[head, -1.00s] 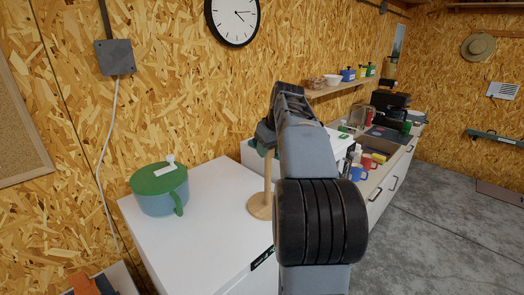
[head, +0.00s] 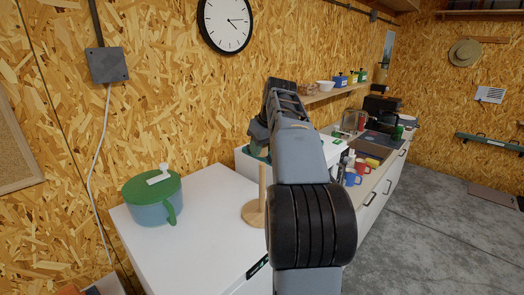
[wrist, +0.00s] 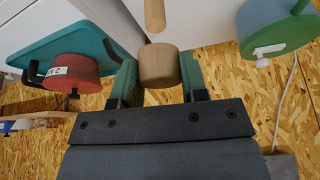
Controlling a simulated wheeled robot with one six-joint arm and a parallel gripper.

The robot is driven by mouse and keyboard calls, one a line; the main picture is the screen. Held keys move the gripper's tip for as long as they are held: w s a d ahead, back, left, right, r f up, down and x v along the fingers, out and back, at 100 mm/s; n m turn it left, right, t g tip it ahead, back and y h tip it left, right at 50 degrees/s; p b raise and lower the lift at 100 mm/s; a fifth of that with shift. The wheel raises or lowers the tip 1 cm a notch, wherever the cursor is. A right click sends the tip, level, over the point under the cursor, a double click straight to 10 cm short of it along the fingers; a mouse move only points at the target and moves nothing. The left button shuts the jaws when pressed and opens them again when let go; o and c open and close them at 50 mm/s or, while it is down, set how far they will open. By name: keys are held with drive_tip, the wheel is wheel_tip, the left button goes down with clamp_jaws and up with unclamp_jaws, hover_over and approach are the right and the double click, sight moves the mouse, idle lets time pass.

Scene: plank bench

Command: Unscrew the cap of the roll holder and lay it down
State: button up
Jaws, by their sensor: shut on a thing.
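The roll holder is a pale wooden post (head: 262,187) on a round base (head: 251,214), upright on the white top. In the wrist view the post (wrist: 155,14) comes in from the top edge. My gripper (wrist: 158,80) is shut on the cap (wrist: 158,65), a thick wooden disc between its green pads. A narrow gap shows between the cap and the post's end, so the cap looks apart from it. In the head view my gripper (head: 258,148) is just above the post, and my arm hides most of the cap.
A blue-green pot with a green lid (head: 152,187) stands left on the white top (head: 190,250). Mugs (head: 352,178) stand on the counter to the right.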

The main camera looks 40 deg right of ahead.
drive_tip(key=shift+r, duration=1.15)
